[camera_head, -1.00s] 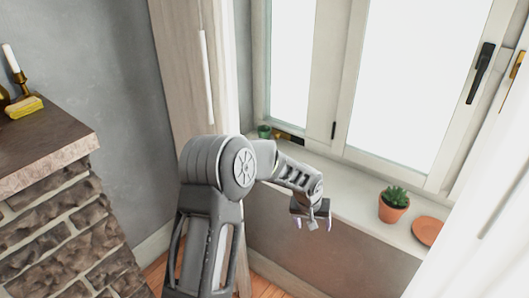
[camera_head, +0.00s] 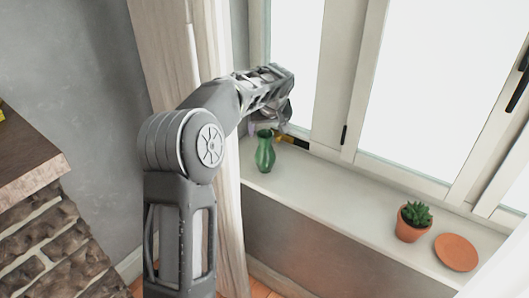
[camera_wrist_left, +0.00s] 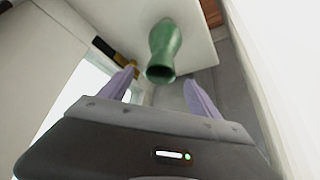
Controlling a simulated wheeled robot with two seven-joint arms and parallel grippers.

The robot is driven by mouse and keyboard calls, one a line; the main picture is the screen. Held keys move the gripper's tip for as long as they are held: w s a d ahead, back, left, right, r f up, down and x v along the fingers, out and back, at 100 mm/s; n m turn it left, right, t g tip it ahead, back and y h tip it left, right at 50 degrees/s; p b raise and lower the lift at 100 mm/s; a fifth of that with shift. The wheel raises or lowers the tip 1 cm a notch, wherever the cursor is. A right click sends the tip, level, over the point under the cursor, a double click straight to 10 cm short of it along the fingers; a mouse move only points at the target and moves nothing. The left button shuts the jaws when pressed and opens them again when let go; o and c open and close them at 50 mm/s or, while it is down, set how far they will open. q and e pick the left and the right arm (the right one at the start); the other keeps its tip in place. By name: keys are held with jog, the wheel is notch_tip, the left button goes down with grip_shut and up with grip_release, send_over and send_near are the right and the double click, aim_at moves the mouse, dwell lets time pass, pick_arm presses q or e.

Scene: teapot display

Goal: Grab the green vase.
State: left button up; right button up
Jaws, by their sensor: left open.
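The green vase (camera_head: 265,153) stands upright at the left end of the white windowsill (camera_head: 340,198), near the curtain. My left gripper (camera_head: 268,128) is just above and beside the vase's mouth in the head view, partly hidden by my own wrist. In the left wrist view, the vase (camera_wrist_left: 164,48) shows between and beyond the two purple fingers of the left gripper (camera_wrist_left: 160,90). The fingers are spread apart and nothing is between their tips. My right gripper is not in view.
A potted succulent (camera_head: 413,222) and a terracotta saucer (camera_head: 456,251) are at the sill's right. The curtain (camera_head: 215,150) hangs close on the left. The middle of the sill is clear.

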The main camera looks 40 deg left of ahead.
aim_at(265, 134)
pick_arm(q)
jog(key=shift+x, duration=1.25)
jog(key=shift+p, duration=0.3)
jog(key=shift+w+a+f, duration=0.1)
jog(key=shift+f, duration=0.1)
jog(key=p+x, duration=0.2)
jog(key=x, duration=0.2)
jog(key=shift+a+f, duration=0.1)
jog(key=shift+f, duration=0.3)
jog(key=shift+c, duration=0.2)
jog(key=shift+r, duration=0.1)
grip_shut()
